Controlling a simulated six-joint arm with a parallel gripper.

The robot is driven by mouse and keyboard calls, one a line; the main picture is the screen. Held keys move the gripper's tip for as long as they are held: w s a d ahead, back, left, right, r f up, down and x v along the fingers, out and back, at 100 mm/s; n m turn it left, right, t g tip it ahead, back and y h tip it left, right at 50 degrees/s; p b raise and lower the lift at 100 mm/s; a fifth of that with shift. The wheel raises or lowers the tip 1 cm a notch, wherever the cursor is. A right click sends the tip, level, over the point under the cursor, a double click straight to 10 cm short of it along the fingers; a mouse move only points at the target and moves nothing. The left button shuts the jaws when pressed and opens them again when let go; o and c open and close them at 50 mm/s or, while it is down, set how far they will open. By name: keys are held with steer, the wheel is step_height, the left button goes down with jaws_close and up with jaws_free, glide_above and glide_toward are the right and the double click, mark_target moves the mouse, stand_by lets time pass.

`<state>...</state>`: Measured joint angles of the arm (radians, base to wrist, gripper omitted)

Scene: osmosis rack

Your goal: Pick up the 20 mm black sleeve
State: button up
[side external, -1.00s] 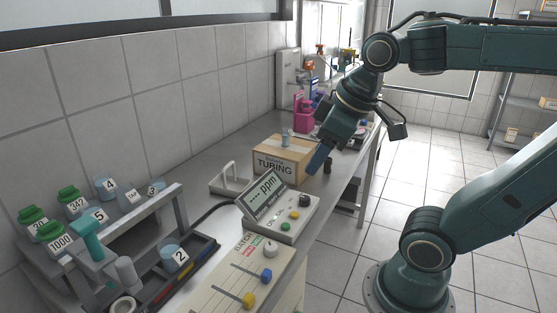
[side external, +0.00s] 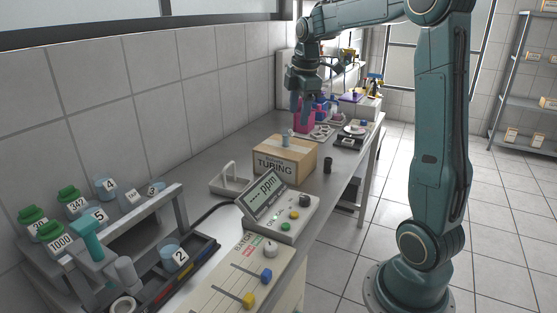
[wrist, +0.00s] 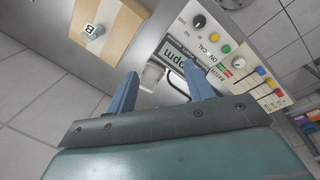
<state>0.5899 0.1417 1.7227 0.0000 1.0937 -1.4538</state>
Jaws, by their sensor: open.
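A small black cylinder (side external: 327,164), which looks like the black sleeve, stands upright on the bench to the right of the cardboard TUBING box (side external: 272,166) in the side external view. Its size cannot be read. I cannot make it out in the wrist view. My gripper (side external: 302,103) is high over the bench, farther back than the sleeve and apart from it, with its fingers pointing down. In the wrist view my gripper (wrist: 160,74) shows two blue fingers spread apart with nothing held between them.
The ppm meter (side external: 295,217) and a slider panel (side external: 238,275) are in front of the box. A blue-grey piece (side external: 287,140) stands on the box. Pink and purple items (side external: 304,118) are near my gripper. Bench surface beside the sleeve is clear.

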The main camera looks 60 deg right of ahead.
steer(key=d+f+n+g, duration=0.1)
steer(key=d+f+n, duration=0.3)
steer(key=d, duration=0.7)
steer(key=n+y, duration=0.1)
steer(key=n, duration=0.1)
glide_above(328, 159)
step_height(328, 159, down, 7)
steer(key=shift+g, duration=0.4)
steer(key=shift+s+f, duration=0.1)
steer(key=shift+f, duration=4.45)
steer(key=shift+d+f, duration=0.15)
steer(key=shift+f, duration=2.45)
steer(key=shift+c, duration=0.2)
steer(key=c, duration=1)
